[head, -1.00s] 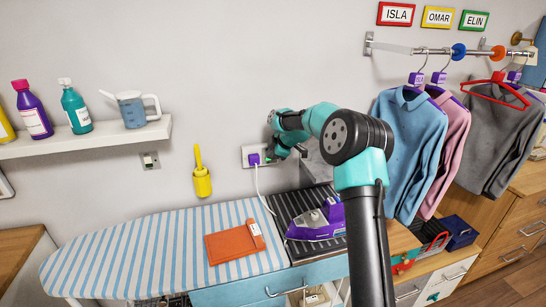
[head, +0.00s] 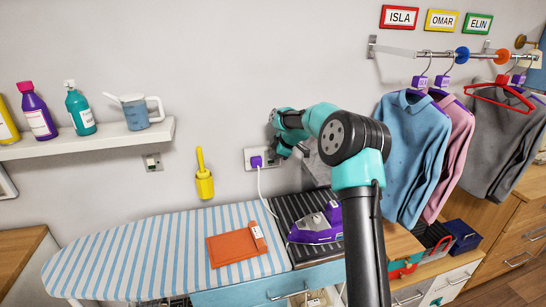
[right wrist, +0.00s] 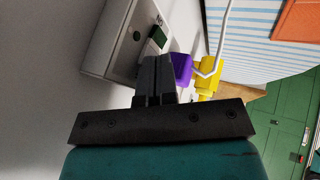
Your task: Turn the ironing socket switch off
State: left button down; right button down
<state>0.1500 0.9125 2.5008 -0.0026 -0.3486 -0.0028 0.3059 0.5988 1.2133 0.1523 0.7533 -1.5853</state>
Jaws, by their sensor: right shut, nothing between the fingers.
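The ironing socket is a pale wall plate (head: 249,153) above the ironing board, with a purple plug (head: 257,162) in it. A white cord runs from the plug down toward the purple iron (head: 317,229). My right gripper (head: 283,151) is at the right end of the plate, its fingers shut and empty. Contact and switch position cannot be told. My left gripper is not in view.
The striped ironing board (head: 150,251) holds an orange folded cloth (head: 236,245). A smaller wall fitting (head: 152,161) is under the shelf (head: 90,139). Shirts (head: 412,145) hang from a rail at right.

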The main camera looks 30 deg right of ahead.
jog(key=shift+r, duration=0.55)
jog(key=s+a+v, duration=0.1)
jog(key=v, duration=1.1)
jog(key=shift+a+f, duration=0.15)
jog(key=shift+f, duration=0.05)
dwell(0.4)
